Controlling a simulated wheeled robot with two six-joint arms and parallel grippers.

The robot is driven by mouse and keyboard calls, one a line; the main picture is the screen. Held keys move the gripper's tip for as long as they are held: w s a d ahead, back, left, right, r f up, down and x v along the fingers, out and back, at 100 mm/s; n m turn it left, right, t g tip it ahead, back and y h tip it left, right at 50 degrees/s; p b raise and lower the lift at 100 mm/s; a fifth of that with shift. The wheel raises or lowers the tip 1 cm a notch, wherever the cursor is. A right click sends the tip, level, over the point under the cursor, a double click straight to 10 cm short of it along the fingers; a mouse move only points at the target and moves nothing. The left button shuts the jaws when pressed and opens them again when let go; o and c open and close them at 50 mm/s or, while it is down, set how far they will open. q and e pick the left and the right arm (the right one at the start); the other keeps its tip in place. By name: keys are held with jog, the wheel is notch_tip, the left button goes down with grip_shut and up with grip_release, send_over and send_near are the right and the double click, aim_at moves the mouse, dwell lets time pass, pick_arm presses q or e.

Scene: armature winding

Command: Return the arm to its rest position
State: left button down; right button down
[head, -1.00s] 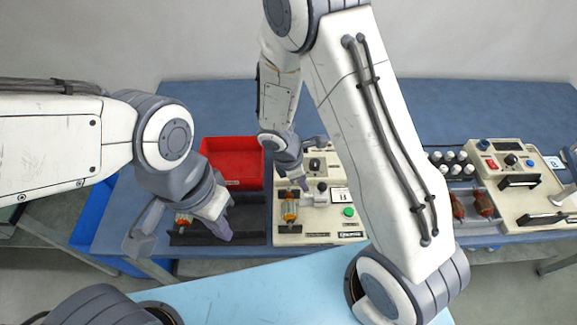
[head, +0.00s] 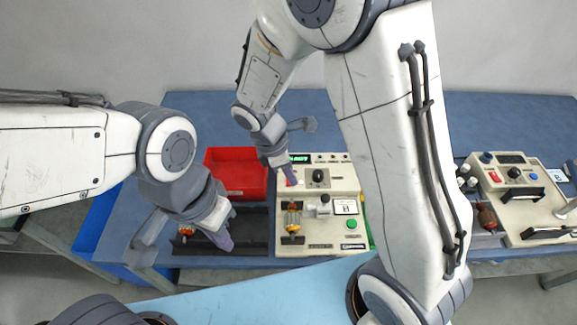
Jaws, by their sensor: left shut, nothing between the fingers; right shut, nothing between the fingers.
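My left gripper (head: 229,243) is shut and empty. It hangs over the dark tray (head: 254,240) in front of the red bin, at the left of the table. My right gripper (head: 291,183) is shut and empty. It points down above the upper left part of the beige winding machine (head: 320,241), just right of the red bin. An armature (head: 292,218) with copper-orange windings sits at the machine's left side, below my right gripper and apart from it. Another armature (head: 186,231) shows partly behind my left gripper in the dark tray.
My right upper arm hides the table's middle. The blue table (head: 500,120) is clear at the back.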

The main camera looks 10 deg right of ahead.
jog(key=s+a+r+m+y+b, duration=0.1)
jog(key=s+a+r+m+y, duration=0.1)
jog(key=s, duration=0.7)
jog(key=s+a+r+m+y+b, duration=0.2)
jog(key=s+a+r+m, duration=0.2)
jog(key=s+r+m, duration=0.2)
jog(key=s+m, duration=0.2)
jog(key=s, duration=0.1)
jog(key=shift+r+m, duration=0.25)
jog(key=shift+m, duration=0.05)
